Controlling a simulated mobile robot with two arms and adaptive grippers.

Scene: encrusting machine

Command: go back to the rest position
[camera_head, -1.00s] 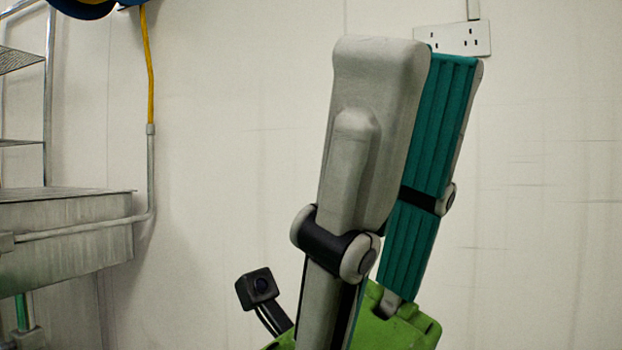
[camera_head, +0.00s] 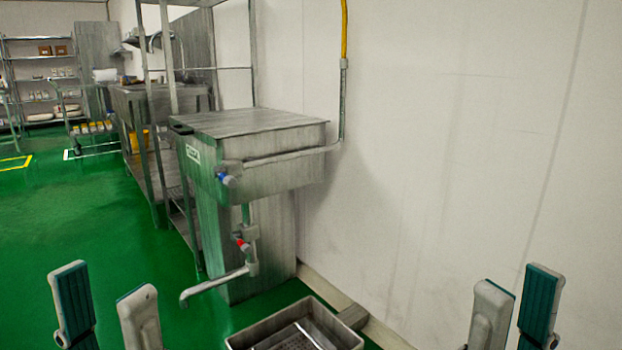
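My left gripper (camera_head: 105,285) is at the lower left, pointing up. Its two fingers, grey with a teal ribbed pad showing on one, stand apart with green floor between them, so it is open and empty. My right gripper (camera_head: 517,282) is at the lower right, also pointing up. Its grey finger and teal-padded finger stand apart with a narrow strip of wall between them, and nothing is held. The lower parts of both grippers are cut off by the frame.
A metal tray (camera_head: 333,341) is low in front, between the grippers. Green floor (camera_head: 60,215) is free at left; shelves (camera_head: 40,85) stand far back.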

